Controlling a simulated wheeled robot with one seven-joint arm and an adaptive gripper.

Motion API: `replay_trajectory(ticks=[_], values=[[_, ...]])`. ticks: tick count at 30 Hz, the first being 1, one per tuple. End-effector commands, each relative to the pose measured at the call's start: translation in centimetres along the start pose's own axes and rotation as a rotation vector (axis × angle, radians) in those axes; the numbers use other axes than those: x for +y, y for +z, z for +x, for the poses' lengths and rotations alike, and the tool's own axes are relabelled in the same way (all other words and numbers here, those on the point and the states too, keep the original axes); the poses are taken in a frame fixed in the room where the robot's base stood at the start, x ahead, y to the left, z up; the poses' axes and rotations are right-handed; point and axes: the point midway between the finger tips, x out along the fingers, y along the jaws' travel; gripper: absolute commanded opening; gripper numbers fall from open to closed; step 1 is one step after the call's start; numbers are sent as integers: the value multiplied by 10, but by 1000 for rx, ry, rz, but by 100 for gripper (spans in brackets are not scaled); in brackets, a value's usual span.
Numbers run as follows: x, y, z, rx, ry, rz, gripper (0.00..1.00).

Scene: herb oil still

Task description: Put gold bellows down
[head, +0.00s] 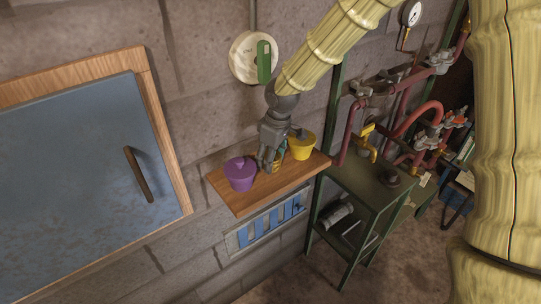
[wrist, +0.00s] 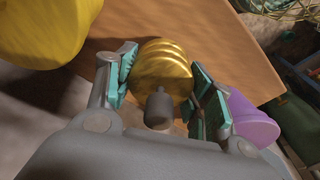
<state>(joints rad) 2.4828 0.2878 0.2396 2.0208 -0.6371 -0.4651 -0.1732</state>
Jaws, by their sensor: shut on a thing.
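The gold bellows (wrist: 163,72) is a ribbed golden piece with a grey stub, between the two teal-padded fingers of my gripper (wrist: 163,95) in the wrist view. My gripper (head: 271,162) is shut on it, over the small wooden shelf (head: 242,204) in the head view. There the bellows (head: 280,152) is mostly hidden by the fingers. Whether its base touches the shelf cannot be told.
A purple lidded pot (head: 240,175) stands on the shelf left of my gripper, and a yellow lidded pot (head: 302,147) right of it, both close. A green metal stand (head: 362,187) with red pipes (head: 350,128) is at the right.

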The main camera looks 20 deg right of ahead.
Motion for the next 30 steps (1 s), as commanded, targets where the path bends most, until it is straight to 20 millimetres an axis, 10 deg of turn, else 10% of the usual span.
replay_trajectory(ticks=[8,9,12,30], values=[[0,1,4,0,0,0,21],[0,1,3,0,0,0,58],[0,1,3,0,0,0,74],[0,-1,-17,2,2,1,74]])
